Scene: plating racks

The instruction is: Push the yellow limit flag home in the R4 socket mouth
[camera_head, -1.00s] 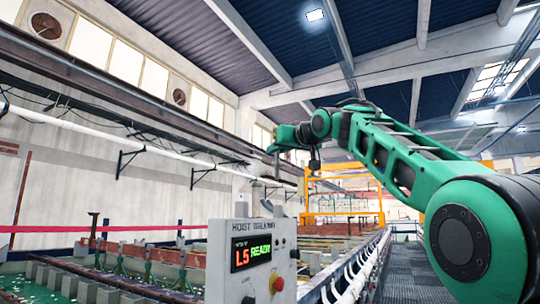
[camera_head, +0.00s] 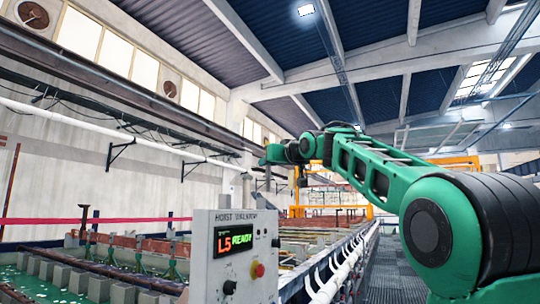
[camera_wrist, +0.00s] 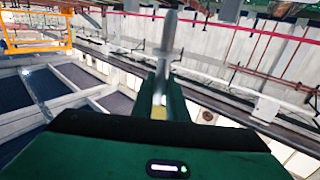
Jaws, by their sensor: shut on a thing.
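In the wrist view my gripper (camera_wrist: 160,97) has its green fingers close together with a small yellow piece (camera_wrist: 158,108) between them. A long pale grey pointed part (camera_wrist: 168,48) sticks out beyond the fingertips in line with the yellow piece. The yellow piece looks like the limit flag, mostly hidden by the fingers. In the head view my arm reaches left, its far end small above and behind the control box. I cannot make out the flag there. I cannot identify the R4 socket mouth in either view.
A grey control box (camera_head: 210,272) reading "L5 READY", with a red button (camera_head: 257,270), stands in front. A grated walkway (camera_head: 385,272) runs along the right. Yellow framework (camera_head: 370,190) stands farther back.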

